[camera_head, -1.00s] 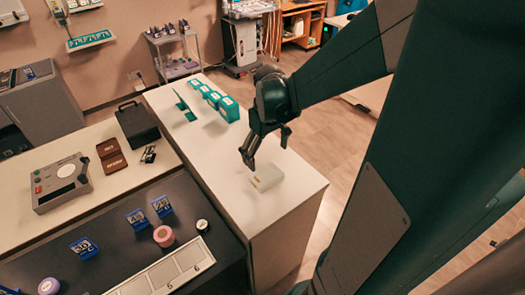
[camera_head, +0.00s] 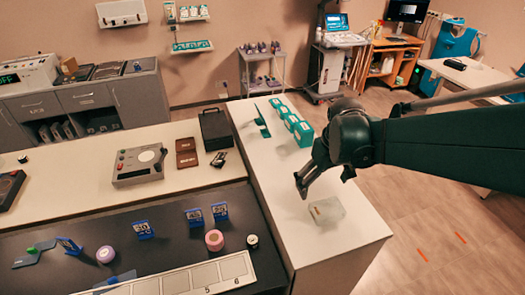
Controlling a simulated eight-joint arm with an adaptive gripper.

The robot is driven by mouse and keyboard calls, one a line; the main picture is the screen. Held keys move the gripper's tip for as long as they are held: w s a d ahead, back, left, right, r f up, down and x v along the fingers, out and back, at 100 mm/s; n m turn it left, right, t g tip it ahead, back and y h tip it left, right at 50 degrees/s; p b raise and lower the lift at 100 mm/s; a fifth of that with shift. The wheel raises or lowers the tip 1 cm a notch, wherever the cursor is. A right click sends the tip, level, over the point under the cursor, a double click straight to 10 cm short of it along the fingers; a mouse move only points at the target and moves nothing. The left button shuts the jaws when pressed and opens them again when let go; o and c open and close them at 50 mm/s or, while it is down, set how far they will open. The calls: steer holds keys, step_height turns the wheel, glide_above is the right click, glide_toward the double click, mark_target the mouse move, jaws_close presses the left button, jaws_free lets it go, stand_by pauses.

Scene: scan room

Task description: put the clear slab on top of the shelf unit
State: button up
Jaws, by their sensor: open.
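The clear slab (camera_head: 328,212), a pale translucent block with a small orange-brown mark, lies flat on the white counter (camera_head: 275,185) near its front right end. My gripper (camera_head: 323,184) is open and empty, above and just behind the slab in the picture, apart from it. A grey shelf unit (camera_head: 244,78) with open shelves stands on the floor beyond the counter's far end. Several small dark and purple items stand on its top and lower shelf.
Several teal boxes (camera_head: 291,122) and a teal stand (camera_head: 262,122) are at the counter's far part. A black case (camera_head: 215,130) stands to the left. An ultrasound-like cart (camera_head: 330,70) stands right of the shelf unit. Floor at right is open.

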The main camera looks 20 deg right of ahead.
steer(key=s+a+r+t, duration=0.2)
steer(key=s+a+r, duration=0.1)
steer(key=a, duration=0.5)
steer(key=s+a+r+t, duration=0.3)
steer(key=s+a+r, duration=0.1)
steer(key=a+r, duration=0.2)
steer(key=shift+a+y, duration=0.3)
steer(key=shift+a, duration=0.6)
